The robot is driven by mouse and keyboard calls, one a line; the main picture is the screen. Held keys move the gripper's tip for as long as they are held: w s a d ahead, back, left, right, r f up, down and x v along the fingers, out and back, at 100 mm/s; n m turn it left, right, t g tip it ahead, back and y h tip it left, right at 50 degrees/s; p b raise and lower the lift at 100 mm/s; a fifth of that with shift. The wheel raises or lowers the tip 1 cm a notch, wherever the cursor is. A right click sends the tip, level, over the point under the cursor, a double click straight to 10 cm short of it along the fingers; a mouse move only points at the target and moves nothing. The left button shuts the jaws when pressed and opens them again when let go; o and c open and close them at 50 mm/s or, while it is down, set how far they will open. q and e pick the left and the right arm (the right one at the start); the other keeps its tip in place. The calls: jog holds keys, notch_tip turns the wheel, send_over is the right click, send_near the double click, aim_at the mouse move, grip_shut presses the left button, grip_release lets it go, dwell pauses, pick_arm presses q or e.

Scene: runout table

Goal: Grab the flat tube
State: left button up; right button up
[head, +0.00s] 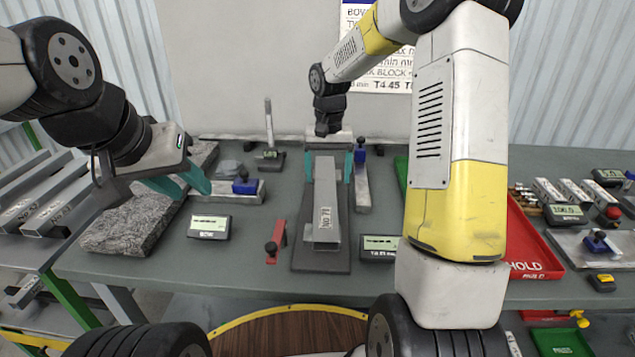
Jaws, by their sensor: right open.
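A grey flat tube (326,205) with a marking on its top lies lengthwise on a dark plate (320,262) in the middle of the table. My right gripper (329,165) is over the tube's far end, pointing down. Its teal fingers are apart, one on each side of the tube; I cannot tell whether they touch it. My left gripper (180,184) is to the left, above the granite block and away from the tube. Its two teal fingers look apart with nothing between them.
A granite block (125,228) lies at the left. Small displays (209,227) (380,247) flank the dark plate, with a red clamp (276,245) at its left. A red tray (530,245) and several small parts are at the right. More tubes (55,200) lie on a left rack.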

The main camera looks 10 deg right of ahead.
aim_at(325, 190)
jog(key=f, duration=0.5)
jog(key=shift+s+a, duration=0.2)
jog(key=shift+a, duration=0.15)
grip_shut()
